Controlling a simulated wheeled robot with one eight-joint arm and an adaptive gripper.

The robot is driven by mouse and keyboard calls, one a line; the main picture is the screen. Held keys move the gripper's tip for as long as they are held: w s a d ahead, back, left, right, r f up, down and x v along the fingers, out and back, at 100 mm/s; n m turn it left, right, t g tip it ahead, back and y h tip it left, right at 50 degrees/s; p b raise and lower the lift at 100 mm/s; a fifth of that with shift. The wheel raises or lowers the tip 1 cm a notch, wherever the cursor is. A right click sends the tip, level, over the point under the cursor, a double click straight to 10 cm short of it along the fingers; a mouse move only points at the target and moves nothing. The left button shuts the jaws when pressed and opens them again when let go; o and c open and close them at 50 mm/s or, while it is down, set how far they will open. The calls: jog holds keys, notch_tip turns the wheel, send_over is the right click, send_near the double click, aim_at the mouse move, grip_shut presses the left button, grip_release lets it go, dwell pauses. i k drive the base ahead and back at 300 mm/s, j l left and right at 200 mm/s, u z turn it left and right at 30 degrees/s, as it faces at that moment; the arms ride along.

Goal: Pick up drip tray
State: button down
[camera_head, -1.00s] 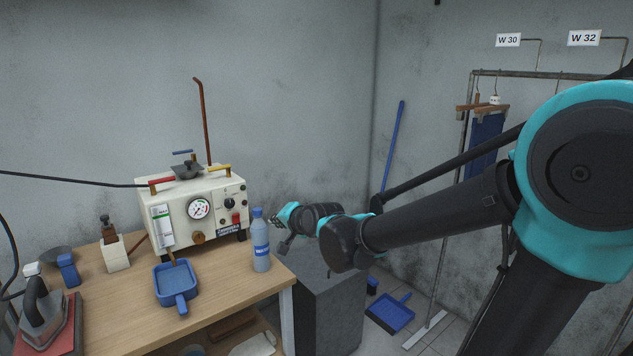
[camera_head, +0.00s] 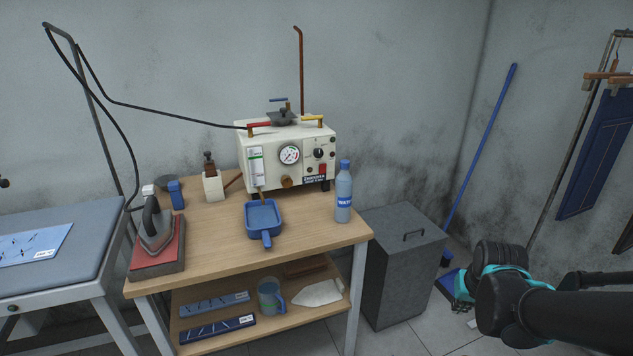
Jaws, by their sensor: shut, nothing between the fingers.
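The drip tray (camera_head: 264,231) is a blue, shallow, square pan with a short handle pointing toward the front. It lies flat on the wooden table (camera_head: 210,240), just below the front drain of the white steam boiler (camera_head: 285,158). My gripper (camera_head: 463,302) is at the lower right, partly hidden behind my own arm. It is shut and empty, well to the right of the tray and apart from it, beyond the table's right edge.
A blue-labelled water bottle (camera_head: 344,193) stands right of the tray. An iron on a red pad (camera_head: 158,258) is at the table's left. A grey bin (camera_head: 400,265) stands between table and gripper. The tabletop in front of the tray is clear.

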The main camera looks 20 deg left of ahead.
aim_at(262, 222)
jog(key=u, duration=1.3)
jog(key=i+l+u, duration=0.15)
jog(key=l+u, duration=0.3)
jog(key=l, duration=0.25)
jog(key=l+u, duration=0.45)
jog(key=l, duration=0.3)
